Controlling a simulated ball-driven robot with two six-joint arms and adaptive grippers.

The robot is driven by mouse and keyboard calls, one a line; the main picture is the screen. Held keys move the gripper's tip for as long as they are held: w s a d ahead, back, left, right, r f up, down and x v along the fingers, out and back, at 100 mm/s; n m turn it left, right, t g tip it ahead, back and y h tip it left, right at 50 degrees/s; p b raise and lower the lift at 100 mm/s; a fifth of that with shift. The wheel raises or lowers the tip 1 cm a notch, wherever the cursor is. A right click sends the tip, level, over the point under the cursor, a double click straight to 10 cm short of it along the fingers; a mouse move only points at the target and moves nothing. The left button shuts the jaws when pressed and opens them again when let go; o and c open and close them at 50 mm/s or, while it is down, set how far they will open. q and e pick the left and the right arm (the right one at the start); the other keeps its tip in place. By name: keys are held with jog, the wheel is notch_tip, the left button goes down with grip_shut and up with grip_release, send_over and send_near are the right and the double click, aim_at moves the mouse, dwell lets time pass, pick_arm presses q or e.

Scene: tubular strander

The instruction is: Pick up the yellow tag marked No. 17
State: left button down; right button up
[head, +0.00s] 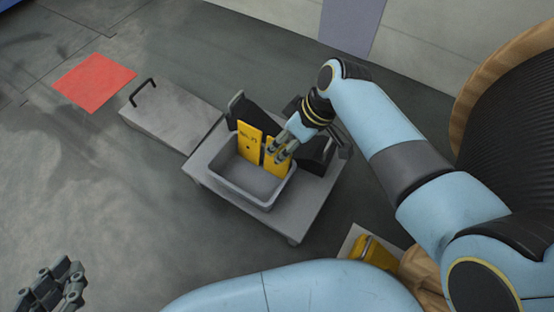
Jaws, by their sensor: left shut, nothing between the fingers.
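Two yellow tags stand upright side by side at the back of a grey bin (232,186) on a small grey table. The left yellow tag (249,140) bears dark lettering too small to read surely. The right yellow tag (272,167) is partly covered by my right gripper (277,154), so its marking is hidden. The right gripper's fingers reach down in front of that tag; whether they grip it is unclear. My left gripper (50,287) is shut and empty at the bottom left, far from the tags.
Dark supports stand behind the bin. A grey low case (172,113) with a black handle lies to its left, with a red floor patch (94,81) further left. A large wooden-rimmed drum (504,62) stands at the right. Another yellow object (368,252) lies below right.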

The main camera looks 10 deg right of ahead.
jog(key=shift+f, duration=0.1)
grip_shut()
dwell(0.6)
